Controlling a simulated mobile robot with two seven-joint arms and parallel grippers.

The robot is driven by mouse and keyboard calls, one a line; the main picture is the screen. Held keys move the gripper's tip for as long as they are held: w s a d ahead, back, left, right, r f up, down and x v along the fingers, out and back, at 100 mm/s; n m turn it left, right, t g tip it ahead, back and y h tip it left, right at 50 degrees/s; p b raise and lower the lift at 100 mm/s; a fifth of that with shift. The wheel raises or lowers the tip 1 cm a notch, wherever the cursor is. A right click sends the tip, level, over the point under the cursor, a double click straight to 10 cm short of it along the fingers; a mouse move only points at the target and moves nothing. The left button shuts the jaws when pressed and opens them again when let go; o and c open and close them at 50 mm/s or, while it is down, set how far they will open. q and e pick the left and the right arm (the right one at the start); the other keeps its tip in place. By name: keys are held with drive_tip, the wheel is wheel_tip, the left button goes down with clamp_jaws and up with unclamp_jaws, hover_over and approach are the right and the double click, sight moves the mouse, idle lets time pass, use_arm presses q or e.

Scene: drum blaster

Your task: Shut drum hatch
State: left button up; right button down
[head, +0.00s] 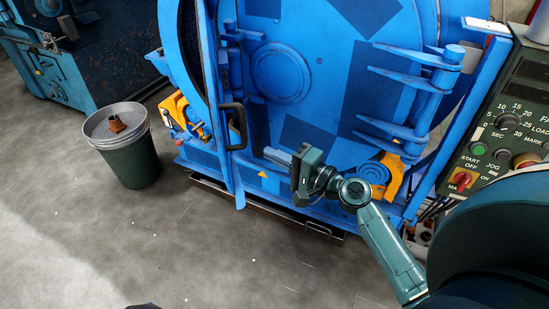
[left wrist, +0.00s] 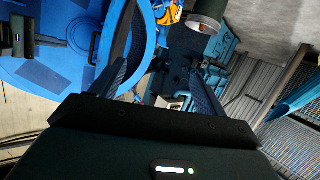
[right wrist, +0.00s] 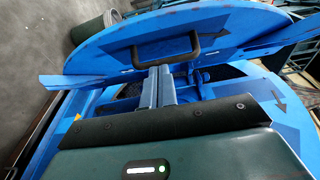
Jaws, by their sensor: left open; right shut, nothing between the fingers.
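The round blue drum hatch (head: 285,75) fills the middle of the head view, with hinge arms (head: 415,75) on its right. Its black handle (head: 238,127) is at the left edge. A dark gap (head: 187,40) shows at the left, so the hatch looks ajar. My right gripper (head: 275,155) is shut and empty in front of the lower hatch, right of the handle. In the right wrist view, its fingers (right wrist: 162,85) point towards the handle (right wrist: 165,50); contact is unclear. My left gripper (left wrist: 155,78) is open and empty beside the hatch edge (left wrist: 118,35).
A control panel (head: 500,130) with knobs stands at the right. A green bin (head: 130,155) with a brown item in its top tray stands left on the floor. Another blue machine (head: 75,60) is at the far left. The grey floor (head: 190,245) in front is clear.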

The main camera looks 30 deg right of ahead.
drive_tip(key=w+a+p, duration=0.1)
drive_tip(key=w+a, duration=0.5)
drive_tip(key=a, duration=0.1)
drive_tip(key=shift+w, duration=0.25)
